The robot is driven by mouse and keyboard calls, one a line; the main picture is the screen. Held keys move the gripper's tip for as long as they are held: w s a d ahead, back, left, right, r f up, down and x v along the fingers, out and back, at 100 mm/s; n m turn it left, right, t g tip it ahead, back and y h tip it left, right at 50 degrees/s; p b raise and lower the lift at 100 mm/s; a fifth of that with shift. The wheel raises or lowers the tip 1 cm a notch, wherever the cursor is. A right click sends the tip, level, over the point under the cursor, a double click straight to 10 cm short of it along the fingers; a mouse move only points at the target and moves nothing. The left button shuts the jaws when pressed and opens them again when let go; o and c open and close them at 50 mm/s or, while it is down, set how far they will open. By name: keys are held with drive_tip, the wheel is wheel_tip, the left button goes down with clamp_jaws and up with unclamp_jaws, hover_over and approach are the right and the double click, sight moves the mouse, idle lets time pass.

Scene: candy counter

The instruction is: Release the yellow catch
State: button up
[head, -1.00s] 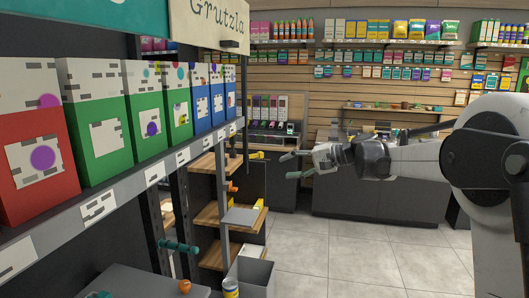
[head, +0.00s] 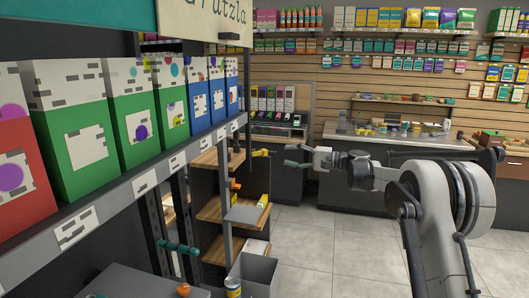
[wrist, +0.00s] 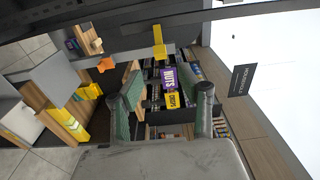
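The yellow catch (head: 261,153) is a small bright piece sticking out to the right from the dark upright at the end of the shelf rack in the head view. In the wrist view the catch (wrist: 159,42) shows above the space between my fingers. My gripper (head: 297,156) is a short way to the right of the catch in the head view, apart from it. In the wrist view my gripper (wrist: 160,112) has its two green-padded fingers spread wide, with nothing between them.
A shelf of boxes (head: 78,135) runs along the left. An orange piece (head: 235,184) and a grey plate (head: 243,214) are below the catch, near wooden shelves. A grey bin (head: 258,272) stands on the floor. The tiled floor (head: 325,245) is clear.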

sight(264, 152)
drive_tip(key=p+x, duration=0.1)
drive_tip(key=x, duration=0.9)
drive_tip(key=shift+w+p, duration=0.15)
drive_tip(key=shift+p, duration=0.2)
clamp_jaws()
